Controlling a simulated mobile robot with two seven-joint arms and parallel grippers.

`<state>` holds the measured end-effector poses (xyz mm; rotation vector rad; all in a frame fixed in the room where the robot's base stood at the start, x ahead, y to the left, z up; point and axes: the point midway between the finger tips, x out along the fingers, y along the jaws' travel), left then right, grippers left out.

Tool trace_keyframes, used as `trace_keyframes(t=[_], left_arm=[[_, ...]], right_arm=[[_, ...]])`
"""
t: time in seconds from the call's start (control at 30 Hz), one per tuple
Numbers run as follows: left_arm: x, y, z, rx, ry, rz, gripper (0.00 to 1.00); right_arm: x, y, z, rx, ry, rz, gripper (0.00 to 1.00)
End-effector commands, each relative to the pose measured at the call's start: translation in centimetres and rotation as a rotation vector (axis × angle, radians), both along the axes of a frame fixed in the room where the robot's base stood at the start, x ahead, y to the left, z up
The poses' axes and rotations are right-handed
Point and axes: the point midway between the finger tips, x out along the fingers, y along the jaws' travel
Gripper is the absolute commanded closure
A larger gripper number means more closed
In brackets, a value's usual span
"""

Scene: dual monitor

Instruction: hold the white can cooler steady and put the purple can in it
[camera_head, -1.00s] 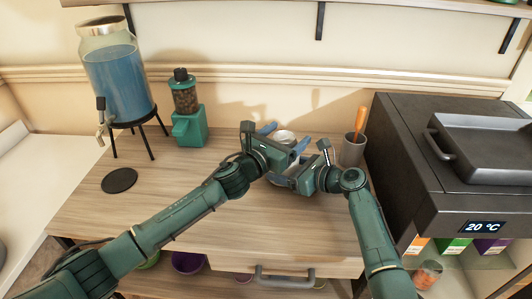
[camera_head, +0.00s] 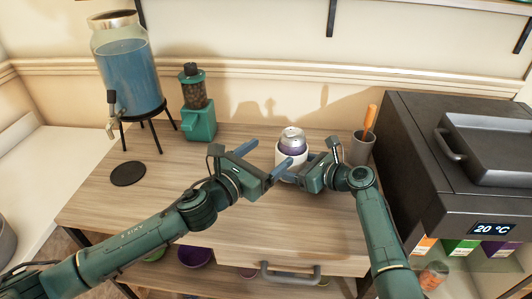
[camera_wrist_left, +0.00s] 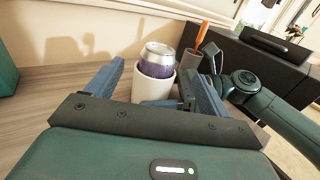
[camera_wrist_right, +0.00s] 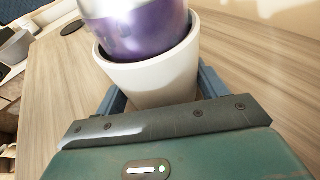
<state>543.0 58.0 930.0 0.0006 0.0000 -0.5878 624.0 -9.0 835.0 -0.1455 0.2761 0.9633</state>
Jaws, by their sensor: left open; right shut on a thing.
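The purple can (camera_head: 292,140) stands inside the white can cooler (camera_head: 289,170) on the wooden counter; its silver top and a purple band rise above the rim. Both also show in the left wrist view, the can (camera_wrist_left: 156,60) upright in the cooler (camera_wrist_left: 150,88). In the right wrist view the can (camera_wrist_right: 150,30) sits within the rim of the cooler (camera_wrist_right: 155,82). My right gripper (camera_head: 300,170) is shut on the cooler from the right side. My left gripper (camera_head: 268,158) is open and empty, to the left of the cooler and apart from the can.
A grey cup (camera_head: 361,150) with an orange-handled tool stands right of the cooler, beside a dark grill (camera_head: 420,150). A green grinder (camera_head: 197,105) and a blue drink dispenser (camera_head: 128,75) stand at the back left. A black coaster (camera_head: 128,173) lies on the left; the counter between is clear.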

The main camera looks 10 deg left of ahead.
Motion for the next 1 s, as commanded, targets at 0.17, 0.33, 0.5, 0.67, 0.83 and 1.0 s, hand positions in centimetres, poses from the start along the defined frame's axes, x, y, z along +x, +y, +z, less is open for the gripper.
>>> trace_keyframes(t=[0.17,0.33,0.5,0.67,0.83,1.0], left_arm=[[0.0,0.0,0.0,0.000,0.000,0.000,0.20],[0.0,0.0,0.0,0.000,0.000,0.000,0.20],[0.0,0.0,0.0,0.000,0.000,-0.001,0.20],[0.0,0.0,0.0,0.000,0.000,0.000,0.20],[0.0,0.0,0.0,0.000,0.000,-0.001,0.20],[0.0,0.0,0.0,0.000,0.000,-0.001,0.20]], right_arm=[[0.0,0.0,0.0,-0.001,0.001,0.001,0.19],[0.0,0.0,0.0,-0.001,0.001,0.000,0.05],[0.0,0.0,0.0,0.000,0.000,0.000,0.03],[-0.2,-0.3,0.1,0.000,0.000,-0.001,0.03],[-1.2,-1.8,0.6,-0.001,-0.002,-0.003,0.03],[-2.7,-4.0,1.4,-0.002,-0.001,-0.002,0.03]])
